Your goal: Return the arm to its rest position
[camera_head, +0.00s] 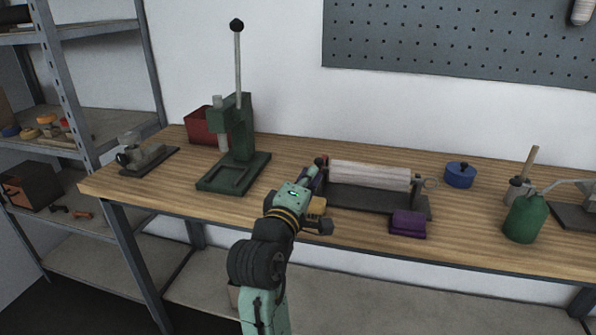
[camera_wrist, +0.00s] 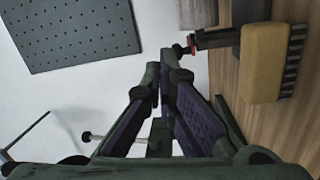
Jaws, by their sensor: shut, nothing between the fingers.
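My arm reaches over the front edge of the wooden workbench (camera_head: 460,245). My gripper (camera_head: 316,170) is near the left end of a pale roller (camera_head: 370,176) on a dark stand. I cannot tell from the head view whether it touches the stand. In the wrist view my gripper (camera_wrist: 163,68) has its fingertips together with nothing between them. A yellow block with dark bristles (camera_wrist: 265,62) lies on the bench beside the fingers. It is partly hidden behind my wrist in the head view (camera_head: 317,206).
A green lever press (camera_head: 236,150) stands left of my arm, with a red bin (camera_head: 205,126) behind it. A purple block (camera_head: 408,224), a blue pot (camera_head: 459,175) and a green canister (camera_head: 524,219) are to the right. Metal shelving (camera_head: 75,85) stands at far left.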

